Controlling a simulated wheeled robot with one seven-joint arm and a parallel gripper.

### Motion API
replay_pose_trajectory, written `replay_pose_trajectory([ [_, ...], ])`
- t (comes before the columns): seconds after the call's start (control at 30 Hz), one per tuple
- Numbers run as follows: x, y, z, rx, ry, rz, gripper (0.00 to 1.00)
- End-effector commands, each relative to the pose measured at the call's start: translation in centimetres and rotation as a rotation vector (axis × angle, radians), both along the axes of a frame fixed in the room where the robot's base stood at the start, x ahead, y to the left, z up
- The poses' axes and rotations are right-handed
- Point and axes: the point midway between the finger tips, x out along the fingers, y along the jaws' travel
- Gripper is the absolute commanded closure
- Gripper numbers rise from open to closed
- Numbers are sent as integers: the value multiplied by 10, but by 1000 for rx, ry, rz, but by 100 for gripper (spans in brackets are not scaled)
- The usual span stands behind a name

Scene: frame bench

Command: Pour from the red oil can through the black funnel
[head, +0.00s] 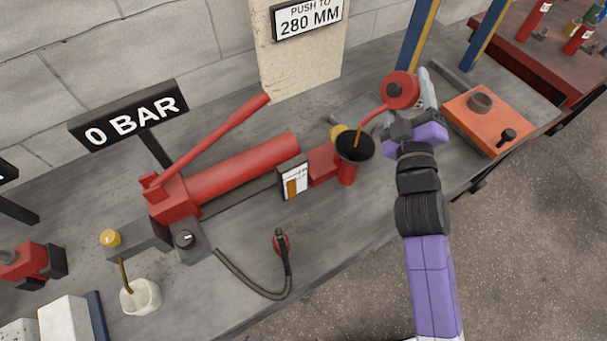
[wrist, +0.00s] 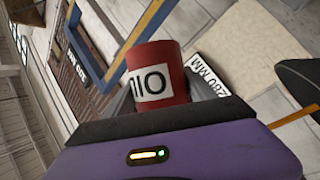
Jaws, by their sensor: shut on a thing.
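The red oil can (head: 401,88) is held tilted, its thin spout pointing down and left over the black funnel (head: 355,146). A thin amber stream (head: 358,138) runs from the spout tip into the funnel mouth. My gripper (head: 418,103) is shut on the can, up and right of the funnel. In the wrist view the can (wrist: 158,84) sits between the fingers with its OIL label upside down. A dark rim of the funnel (wrist: 302,80) shows at the right edge there, beside the amber stream (wrist: 294,115). The liquid level inside the funnel is hidden.
A red hydraulic pump (head: 235,168) with a long handle stands left of the funnel, with a "0 BAR" sign (head: 130,118) behind it. An orange block (head: 487,118) lies to the right.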

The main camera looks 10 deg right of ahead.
Motion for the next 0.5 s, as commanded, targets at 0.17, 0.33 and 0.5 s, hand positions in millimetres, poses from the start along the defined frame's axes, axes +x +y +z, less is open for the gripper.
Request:
replay_pose_trajectory([
  [0.17, 1, -2, -2, 47, 14, 0, 100],
  [0.33, 1, -2, -5, 57, 17, 0, 100],
  [0.5, 1, -2, -5, 63, 19, 1, 100],
])
